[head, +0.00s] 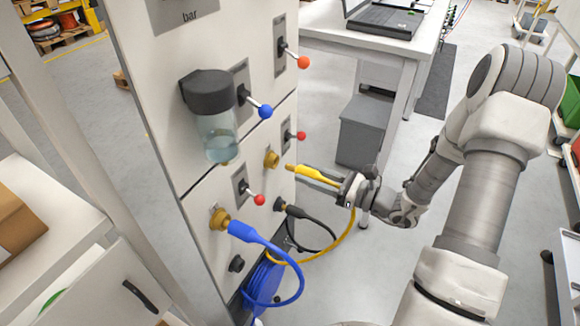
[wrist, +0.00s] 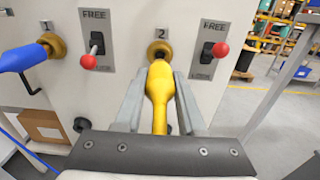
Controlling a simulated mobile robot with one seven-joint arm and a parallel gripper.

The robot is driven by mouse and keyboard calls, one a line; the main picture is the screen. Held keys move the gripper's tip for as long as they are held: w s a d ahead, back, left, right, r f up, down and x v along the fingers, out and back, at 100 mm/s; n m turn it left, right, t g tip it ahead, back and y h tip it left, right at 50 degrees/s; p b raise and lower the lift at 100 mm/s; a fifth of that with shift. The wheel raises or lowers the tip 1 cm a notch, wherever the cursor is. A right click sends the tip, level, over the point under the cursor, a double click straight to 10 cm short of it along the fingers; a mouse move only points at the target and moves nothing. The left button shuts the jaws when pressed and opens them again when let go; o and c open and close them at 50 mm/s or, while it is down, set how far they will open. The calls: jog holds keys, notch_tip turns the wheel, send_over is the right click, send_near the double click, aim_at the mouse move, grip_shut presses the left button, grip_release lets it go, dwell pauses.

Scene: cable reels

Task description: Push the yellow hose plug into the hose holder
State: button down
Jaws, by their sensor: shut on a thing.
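The yellow hose plug (head: 316,174) is held in my gripper (head: 343,184), its tip pointing left toward the panel. In the wrist view the yellow plug (wrist: 160,90) lies between both fingers of my gripper (wrist: 158,100), in line with the brass hose holder (wrist: 159,50) under the label 2. The holder (head: 271,159) also shows on the panel in the head view. There a small gap shows between the plug tip and the holder. In the wrist view the plug tip overlaps the holder's lower edge. The yellow hose (head: 345,235) hangs below my gripper.
A blue plug (head: 242,231) sits in the brass holder marked 1, left of holder 2. Red-knobbed levers (wrist: 88,62) and (wrist: 220,50) flank holder 2. A black plug (head: 290,209) is in the panel below. A white table (head: 375,42) stands behind.

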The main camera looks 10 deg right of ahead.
aim_at(325, 181)
jog(key=shift+d, duration=0.1)
jog(key=shift+p+v, duration=0.3)
jog(key=shift+v, duration=2.65)
